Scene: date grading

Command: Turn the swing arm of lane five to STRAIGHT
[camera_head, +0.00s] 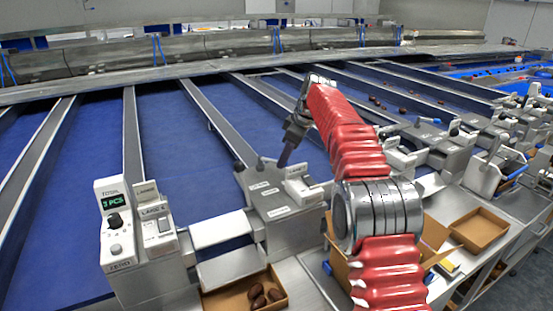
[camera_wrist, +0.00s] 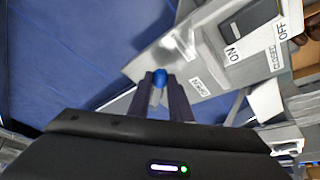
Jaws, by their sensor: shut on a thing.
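My gripper (camera_head: 283,160) reaches down over the grey lane station (camera_head: 292,232), which stands right of the station marked LANE 4. In the wrist view my two dark fingers (camera_wrist: 163,100) are closed around a small blue knob (camera_wrist: 160,77), at the edge of the grey panel (camera_wrist: 150,60). The knob looks like the handle of the swing arm; most of the arm is hidden behind the fingers. A small label (camera_wrist: 200,87) beside it is too blurred to read. I cannot tell the swing arm's angle.
A rocker switch marked ON and OFF (camera_wrist: 250,28) and a CLOSED label (camera_wrist: 275,58) sit close by on the panel. The LANE 4 station (camera_head: 157,228) stands left. A cardboard tray with dates (camera_head: 222,300) lies in front. Blue belts (camera_head: 175,130) run behind.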

